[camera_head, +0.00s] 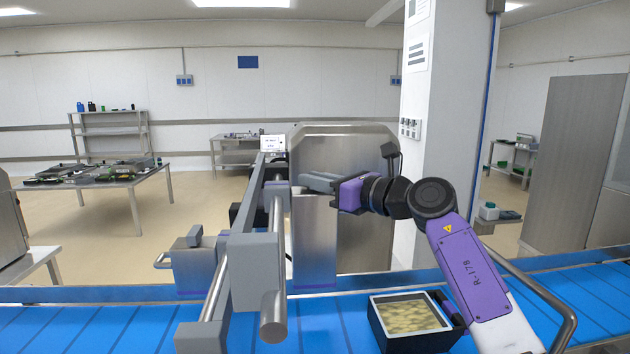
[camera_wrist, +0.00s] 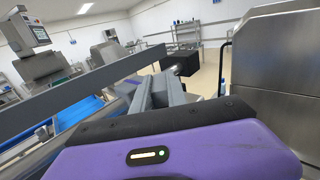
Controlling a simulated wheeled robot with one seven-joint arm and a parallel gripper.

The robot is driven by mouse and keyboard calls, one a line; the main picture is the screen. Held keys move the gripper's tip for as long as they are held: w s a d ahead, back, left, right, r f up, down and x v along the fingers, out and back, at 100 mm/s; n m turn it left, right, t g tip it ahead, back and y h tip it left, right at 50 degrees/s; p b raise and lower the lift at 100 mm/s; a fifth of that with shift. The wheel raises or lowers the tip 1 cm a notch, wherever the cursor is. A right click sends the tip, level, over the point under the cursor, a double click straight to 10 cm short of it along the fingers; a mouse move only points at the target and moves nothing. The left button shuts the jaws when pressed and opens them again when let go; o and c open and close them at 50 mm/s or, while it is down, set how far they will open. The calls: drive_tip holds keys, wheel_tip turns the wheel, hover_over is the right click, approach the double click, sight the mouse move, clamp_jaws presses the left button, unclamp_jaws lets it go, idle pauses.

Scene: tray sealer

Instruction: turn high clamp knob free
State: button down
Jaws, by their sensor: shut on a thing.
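My gripper (camera_head: 312,181) reaches left from the purple wrist to the upper part of the grey rail-and-post frame (camera_head: 256,270). Its grey fingers are closed at the high clamp knob, which is mostly hidden between and behind them in the head view. In the wrist view the fingers (camera_wrist: 162,90) point away from the purple gripper body. A small metal round part with a dark end, seemingly the clamp knob (camera_wrist: 178,70), shows just past the fingertips. How far the knob is turned cannot be told.
A blue conveyor (camera_head: 130,325) runs across the front. A black tray with yellowish food (camera_head: 400,342) sits on it below my arm. A steel cabinet (camera_head: 345,225) stands just behind my gripper. A long grey bar (camera_wrist: 80,97) crosses close by in the wrist view.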

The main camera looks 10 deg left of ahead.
drive_tip(key=shift+f+b, duration=0.15)
drive_tip(key=shift+b, duration=0.15)
drive_tip(key=shift+w+f+n+g+y+b, duration=0.1)
drive_tip(key=shift+n+g+y+b, duration=0.35)
drive_tip(key=shift+g+b, duration=0.3)
drive_tip(key=shift+n+g+y, duration=0.25)
drive_tip(key=shift+n+g, duration=0.5)
drive_tip(key=shift+g, duration=0.5)
drive_tip(key=c, duration=1.3)
unclamp_jaws()
drive_tip(key=shift+r, duration=0.2)
drive_tip(key=shift+b+v, duration=0.7)
drive_tip(key=shift+v, duration=3.2)
